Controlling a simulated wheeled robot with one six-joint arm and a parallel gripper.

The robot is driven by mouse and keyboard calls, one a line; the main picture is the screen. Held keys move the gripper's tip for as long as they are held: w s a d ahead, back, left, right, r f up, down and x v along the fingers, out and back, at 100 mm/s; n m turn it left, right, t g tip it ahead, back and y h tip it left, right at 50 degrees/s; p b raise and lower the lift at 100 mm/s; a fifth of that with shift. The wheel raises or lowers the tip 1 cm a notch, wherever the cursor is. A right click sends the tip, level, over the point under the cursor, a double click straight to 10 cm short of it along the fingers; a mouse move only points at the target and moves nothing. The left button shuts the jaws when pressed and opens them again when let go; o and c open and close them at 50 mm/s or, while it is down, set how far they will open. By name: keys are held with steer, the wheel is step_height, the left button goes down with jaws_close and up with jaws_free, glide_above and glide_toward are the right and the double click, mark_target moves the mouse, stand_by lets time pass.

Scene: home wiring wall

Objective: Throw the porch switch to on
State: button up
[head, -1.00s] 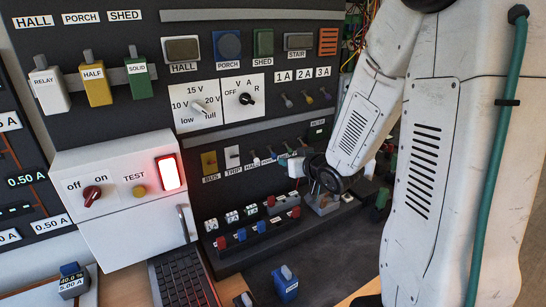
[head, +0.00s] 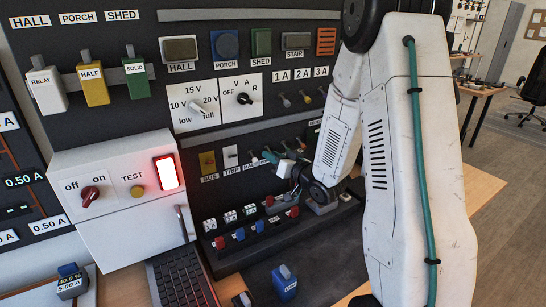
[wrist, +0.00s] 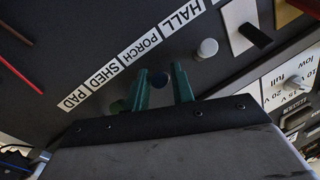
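In the head view my gripper (head: 280,157) is at the lower switch row, right of the HALL label (head: 250,166). The porch lever is hidden there behind my gripper, and its on or off position cannot be told.
Below the row in the head view is a ledge with red and blue blocks (head: 239,235). A white box with a red off/on knob (head: 90,196) stands left.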

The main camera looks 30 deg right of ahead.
steer(key=shift+w, duration=0.2)
jaws_close()
